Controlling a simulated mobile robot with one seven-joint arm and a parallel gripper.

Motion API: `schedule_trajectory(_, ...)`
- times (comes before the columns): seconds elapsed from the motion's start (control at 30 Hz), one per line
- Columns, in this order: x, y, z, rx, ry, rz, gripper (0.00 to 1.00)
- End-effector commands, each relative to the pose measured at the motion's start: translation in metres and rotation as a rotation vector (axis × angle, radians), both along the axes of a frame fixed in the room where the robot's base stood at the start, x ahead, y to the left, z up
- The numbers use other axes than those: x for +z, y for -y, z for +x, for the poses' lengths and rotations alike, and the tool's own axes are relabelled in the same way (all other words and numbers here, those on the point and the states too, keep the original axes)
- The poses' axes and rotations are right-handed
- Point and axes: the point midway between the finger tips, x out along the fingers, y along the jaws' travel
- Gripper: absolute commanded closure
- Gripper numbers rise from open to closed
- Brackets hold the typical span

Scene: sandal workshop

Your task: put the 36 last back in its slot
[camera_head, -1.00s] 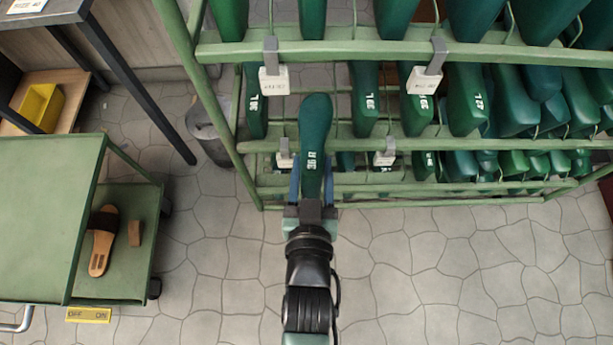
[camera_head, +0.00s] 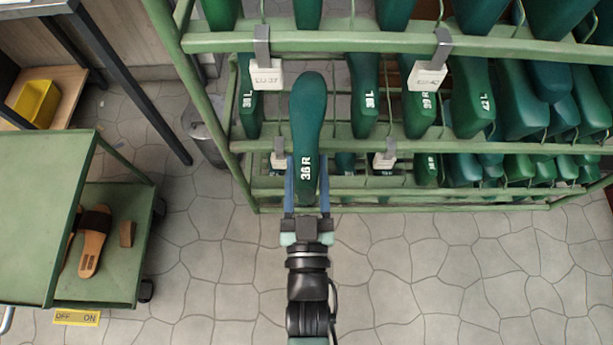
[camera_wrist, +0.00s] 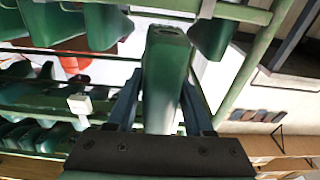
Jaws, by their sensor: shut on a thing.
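The green last marked 36 R (camera_head: 308,120) is held in my gripper (camera_head: 306,190), with a blue finger on each side of its labelled end. Its other end points away from me, at the rack front. In the wrist view the last (camera_wrist: 166,75) stands between the two fingers (camera_wrist: 165,105). The green rack (camera_head: 400,42) carries several rows of hanging green lasts. In the row behind the held last, a last marked L (camera_head: 249,100) hangs to its left and another marked L (camera_head: 364,95) to its right, with a gap between. Whether the held last touches the rack is unclear.
White tags (camera_head: 266,75) hang on the rack rails. A green cart (camera_head: 45,215) with a sandal (camera_head: 94,240) on its lower shelf stands at the left. A bin (camera_head: 205,135) stands by the rack's left post. The floor (camera_head: 450,270) in front is clear.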

Motion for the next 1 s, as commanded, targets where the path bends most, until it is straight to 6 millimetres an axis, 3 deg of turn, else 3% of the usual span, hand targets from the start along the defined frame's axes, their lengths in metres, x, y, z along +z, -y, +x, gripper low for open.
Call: schedule_trajectory(1.0,0.001,0.0,0.071,0.001,0.007,0.0,1.0)
